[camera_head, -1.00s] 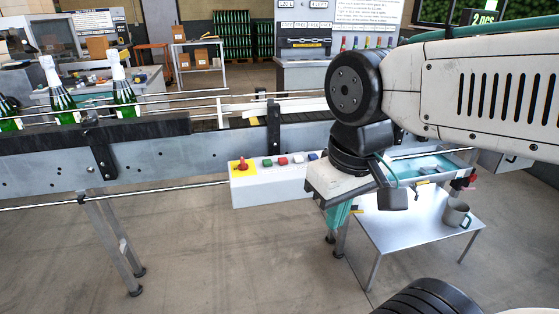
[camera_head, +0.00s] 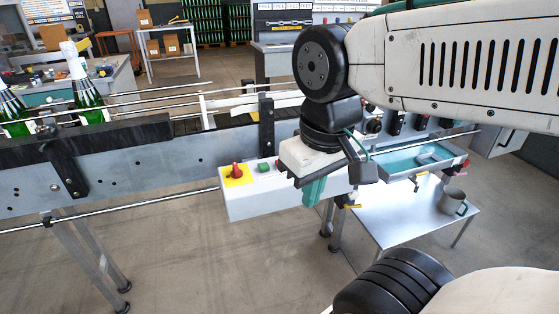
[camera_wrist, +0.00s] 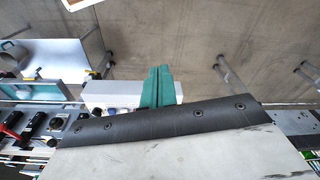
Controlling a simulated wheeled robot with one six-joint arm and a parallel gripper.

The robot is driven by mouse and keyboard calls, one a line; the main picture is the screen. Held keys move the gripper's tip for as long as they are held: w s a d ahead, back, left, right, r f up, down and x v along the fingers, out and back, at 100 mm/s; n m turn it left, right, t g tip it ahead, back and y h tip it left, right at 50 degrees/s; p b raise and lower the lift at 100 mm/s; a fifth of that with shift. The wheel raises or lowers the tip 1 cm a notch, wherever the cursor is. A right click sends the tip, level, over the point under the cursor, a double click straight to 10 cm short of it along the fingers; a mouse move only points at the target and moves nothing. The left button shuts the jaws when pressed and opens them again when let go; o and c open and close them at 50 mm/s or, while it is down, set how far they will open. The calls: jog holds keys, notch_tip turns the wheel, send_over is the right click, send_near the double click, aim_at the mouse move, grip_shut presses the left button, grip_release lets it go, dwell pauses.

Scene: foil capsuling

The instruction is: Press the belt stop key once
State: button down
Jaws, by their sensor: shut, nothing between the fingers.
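The white control box (camera_head: 262,201) hangs on the front of the conveyor in the head view. The keys further right are hidden behind the housing. I cannot read any key label. My gripper (camera_head: 313,191) points down, shut and empty, in front of the box's right part. In the wrist view its teal fingers (camera_wrist: 157,84) overlap the box (camera_wrist: 112,95); I cannot tell whether they touch it.
The conveyor (camera_head: 130,160) carries green bottles (camera_head: 88,96) at the left. To the right are a teal tray (camera_head: 412,163) and a low metal table (camera_head: 400,213) with a grey mug (camera_head: 452,201). The floor in front of the box is clear.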

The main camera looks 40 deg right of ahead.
jog(key=w+d+f+m+t+h, duration=0.1)
jog(key=w+d+m+t+h, duration=0.25)
jog(key=w+d, duration=0.65)
jog(key=w+d+m+t+h, duration=0.2)
jog(key=w+d+m, duration=0.35)
jog(key=w, duration=0.75)
jog(key=w+d+f+m+t+y, duration=0.2)
jog(key=w+d+f+y, duration=0.1)
jog(key=w+f, duration=0.5)
jog(key=w+y, duration=0.1)
jog(key=w, duration=0.2)
jog(key=shift+f, duration=0.1)
jog(key=shift+f, duration=4.35)
jog(key=shift+f, duration=0.4)
